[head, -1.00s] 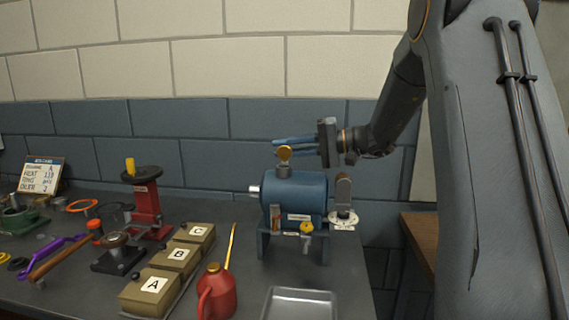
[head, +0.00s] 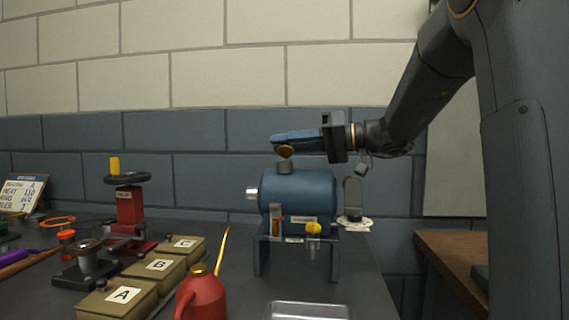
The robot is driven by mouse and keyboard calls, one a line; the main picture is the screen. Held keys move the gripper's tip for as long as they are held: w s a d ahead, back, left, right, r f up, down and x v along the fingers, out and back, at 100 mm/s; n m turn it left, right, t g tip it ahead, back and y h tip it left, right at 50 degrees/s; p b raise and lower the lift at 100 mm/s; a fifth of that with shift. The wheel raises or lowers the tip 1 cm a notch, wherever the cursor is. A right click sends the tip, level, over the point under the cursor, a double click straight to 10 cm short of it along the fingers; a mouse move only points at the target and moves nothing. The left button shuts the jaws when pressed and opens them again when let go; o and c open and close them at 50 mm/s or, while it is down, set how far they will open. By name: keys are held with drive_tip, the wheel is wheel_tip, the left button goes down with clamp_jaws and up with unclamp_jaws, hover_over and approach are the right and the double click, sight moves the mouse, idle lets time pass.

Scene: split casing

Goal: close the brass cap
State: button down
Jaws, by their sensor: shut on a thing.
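The brass cap (head: 286,151) sits just above the short grey filler neck (head: 285,168) on top of the blue cylindrical casing (head: 310,192). The cap looks tilted, showing as a flattened oval with its lower edge near the neck. I cannot tell whether it touches the neck's rim. My gripper (head: 283,139) reaches in from the right with its blue fingers roughly level. It is shut on the brass cap, and the fingers hide the cap's upper part.
A yellow knob (head: 313,229) and a small sight glass (head: 276,227) are on the casing's front. A red oil can (head: 203,294), lettered boxes (head: 152,267) and a red handwheel stand (head: 130,212) are to the left. A tray (head: 309,311) lies in front.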

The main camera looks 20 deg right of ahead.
sight(285, 147)
drive_tip(key=shift+s+a+f+n+t+b, duration=0.25)
drive_tip(key=shift+n+b, duration=0.7)
drive_tip(key=shift+b, duration=1.75)
drive_tip(key=shift+s+d+f+n+b, duration=0.1)
drive_tip(key=shift+s+f+n+b, duration=0.2)
drive_tip(key=shift+n+b, duration=1.55)
drive_tip(key=shift+s+a+f+n+t+b, duration=0.1)
drive_tip(key=shift+s+a+f+t+b, duration=0.15)
drive_tip(key=shift+b, duration=3.3)
drive_tip(key=n+b, duration=0.1)
drive_tip(key=b, duration=0.2)
drive_tip(key=n+b, duration=0.1)
drive_tip(key=b, duration=0.2)
drive_tip(key=shift+s+f+y, duration=0.15)
drive_tip(key=shift+s+y, duration=0.05)
drive_tip(key=shift+y, duration=0.1)
drive_tip(key=shift+s+n+b, duration=0.1)
drive_tip(key=shift+n+b, duration=0.3)
drive_tip(key=shift+b, duration=0.15)
drive_tip(key=c, duration=1.7)
unclamp_jaws()
drive_tip(key=p+v, duration=0.1)
drive_tip(key=v, duration=0.6)
drive_tip(key=shift+p, duration=0.3)
drive_tip(key=shift+s+d, duration=0.2)
drive_tip(key=shift+d, duration=0.15)
